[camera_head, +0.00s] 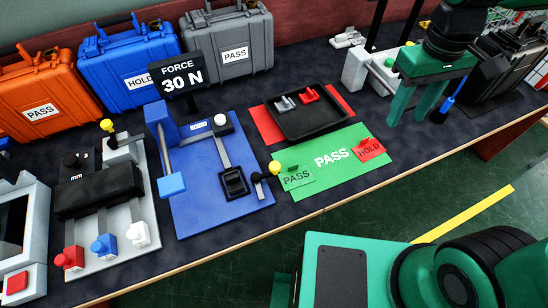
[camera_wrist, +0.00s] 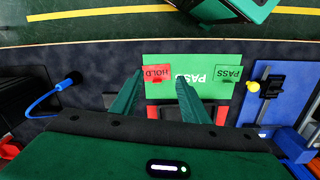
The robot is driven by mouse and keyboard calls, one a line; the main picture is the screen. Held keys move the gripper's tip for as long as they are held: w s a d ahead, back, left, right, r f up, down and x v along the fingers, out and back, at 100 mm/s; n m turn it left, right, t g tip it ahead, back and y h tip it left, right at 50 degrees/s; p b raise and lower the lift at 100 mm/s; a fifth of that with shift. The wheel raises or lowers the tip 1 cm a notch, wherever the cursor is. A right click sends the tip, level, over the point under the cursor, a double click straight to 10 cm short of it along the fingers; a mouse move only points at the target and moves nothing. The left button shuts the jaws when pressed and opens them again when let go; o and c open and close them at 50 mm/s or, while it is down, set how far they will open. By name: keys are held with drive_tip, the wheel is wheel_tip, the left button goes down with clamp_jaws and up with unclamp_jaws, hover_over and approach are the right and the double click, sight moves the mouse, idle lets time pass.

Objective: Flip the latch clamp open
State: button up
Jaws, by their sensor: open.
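A blue fixture plate (camera_head: 220,205) lies on the bench under a "FORCE 30 N" sign (camera_head: 180,78). On it is a black clamp piece (camera_head: 234,183) with a lever ending in a yellow knob (camera_head: 274,167), likely the latch clamp. The lever sticks out over the plate's right edge. In the wrist view the yellow knob (camera_wrist: 253,86) shows at the right. My gripper (camera_head: 410,118) is open and empty, above the bench to the right of the green mat, well apart from the clamp. Its two fingers (camera_wrist: 160,76) point toward the mat in the wrist view.
A green PASS mat (camera_head: 325,180) with PASS and HOLD cards lies right of the fixture. Behind it is a black tray (camera_head: 325,118) holding small grey and red parts. Orange (camera_head: 40,95), blue (camera_head: 120,75) and grey cases line the back. A white device (camera_head: 100,210) stands left.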

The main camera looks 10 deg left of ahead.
drive_tip(key=s+a+f+n, duration=0.2)
drive_tip(key=a+n, duration=0.3)
drive_tip(key=a, duration=1.1)
drive_tip(key=n, duration=0.4)
approach(274, 167)
drive_tip(key=shift+y, duration=0.3)
drive_tip(key=f, duration=0.8)
drive_tip(key=shift+w+d+f, duration=0.1)
drive_tip(key=shift+w+d, duration=0.05)
drive_tip(key=shift+d, duration=0.25)
drive_tip(key=c, duration=0.8)
drive_tip(key=shift+c, duration=1.1)
drive_tip(key=shift+a, duration=0.1)
